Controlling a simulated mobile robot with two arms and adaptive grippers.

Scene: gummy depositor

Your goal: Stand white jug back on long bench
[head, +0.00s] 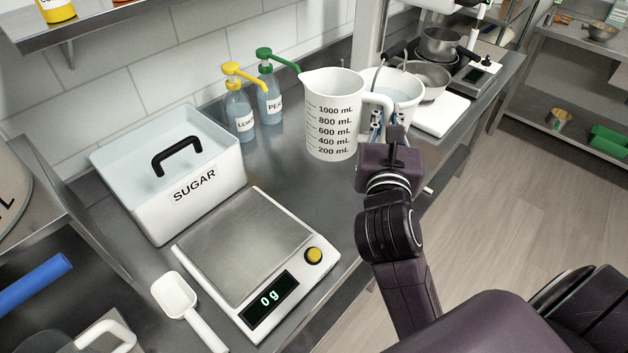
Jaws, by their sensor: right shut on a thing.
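The white jug (332,122), marked with mL lines, is upright at the middle of the long bench (300,180). Its handle is on the right. My right gripper (378,122) is shut on the jug's handle, its fingers partly hidden behind the wrist and handle. The jug's base is at or just above the bench surface; I cannot tell whether it touches. My left gripper does not show.
A scale (250,255) reading 0 g, a SUGAR bin (170,185) and a white scoop (176,297) are at the left. Two pump bottles (240,115) (269,100) stand behind. A white bucket (400,88) is close behind the gripper. Bare bench lies in front of the jug.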

